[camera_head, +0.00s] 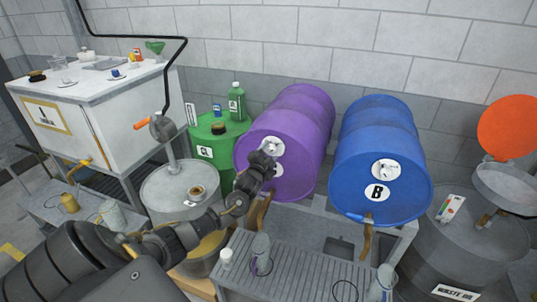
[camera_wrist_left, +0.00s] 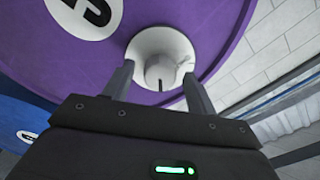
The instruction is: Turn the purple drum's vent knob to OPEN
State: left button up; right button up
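The purple drum (camera_head: 300,112) lies on its side on the stand, its round end facing me. Its pale vent knob (camera_head: 270,146) sits on a round white plate near the upper part of that end. My left gripper (camera_head: 266,158) is in front of the knob and partly covers it. In the left wrist view, the gripper (camera_wrist_left: 158,78) is open. Its two fingers are apart, one to each side of the knob (camera_wrist_left: 160,73), and I see no clear contact. Small markings on the plate are too blurred to read. My right gripper is out of view.
A blue drum (camera_head: 372,165) marked B lies to the right, and a green drum (camera_head: 218,135) stands to the left. A grey drum with a crank pump (camera_head: 178,190) stands near my left arm. Cups stand on the grated tray (camera_head: 300,278) below.

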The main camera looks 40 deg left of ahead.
pick_arm(q)
jog(key=b+v, duration=0.3)
jog(key=v, duration=0.8)
dwell(0.5)
